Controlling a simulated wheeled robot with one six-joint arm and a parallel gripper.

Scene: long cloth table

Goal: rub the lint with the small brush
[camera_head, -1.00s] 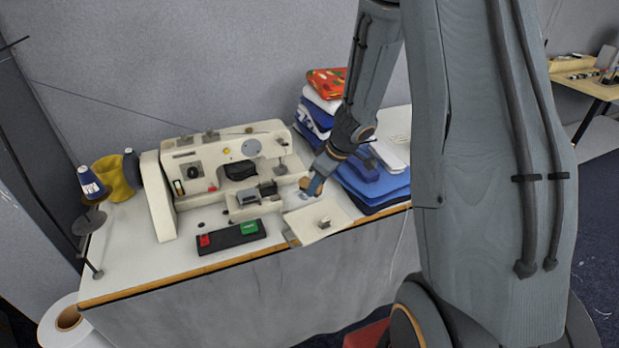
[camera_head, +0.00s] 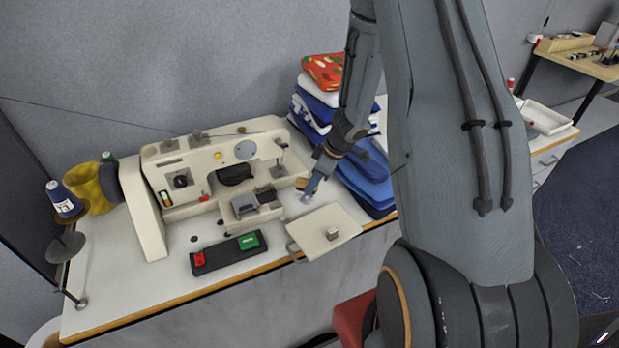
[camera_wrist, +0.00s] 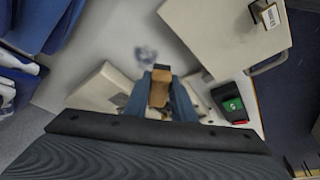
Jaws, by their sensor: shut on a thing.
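My gripper (camera_head: 308,190) reaches down over the white tabletop between the sewing machine and the folded cloths. It is shut on a small brown brush (camera_wrist: 159,88), which shows between the blue fingers in the wrist view. In the head view the brush (camera_head: 301,183) is a small brown patch beside the fingers. The lint (camera_wrist: 146,54) is a grey-blue smudge on the white surface, a little beyond the brush in the wrist view. I cannot tell whether the bristles touch the table; the fingers partly hide the lint in the head view.
The cream sewing machine (camera_head: 215,175) stands close on the left. A cream plate with a small block (camera_head: 325,230) lies in front, beside a red and green switch box (camera_head: 228,252). Stacked blue and white cloths (camera_head: 362,178) stand close on the right.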

